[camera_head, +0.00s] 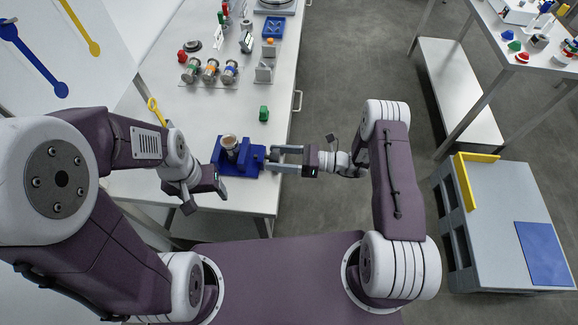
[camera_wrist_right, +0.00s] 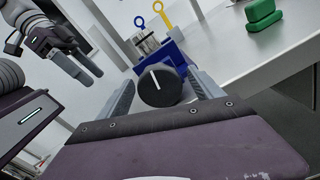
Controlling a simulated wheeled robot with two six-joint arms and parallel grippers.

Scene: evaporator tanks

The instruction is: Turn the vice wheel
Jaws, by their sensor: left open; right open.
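The blue vice (camera_head: 238,160) stands near the front right corner of the white table, with a metal cylinder (camera_head: 230,146) upright in it. Its black round wheel (camera_wrist_right: 158,86), marked with a white line, faces my right wrist camera. My right gripper (camera_head: 272,158) is open, with one finger on each side of the wheel. The wrist view shows gaps between wheel and fingers; I see no clear contact. In the head view the wheel is hard to make out between the fingers. My left gripper (camera_head: 207,196) is open and empty, in front of the vice to the left.
A green block (camera_head: 264,113) lies behind the vice, near the table's right edge. A yellow ring-ended tool (camera_head: 153,106) is behind and left of the vice.

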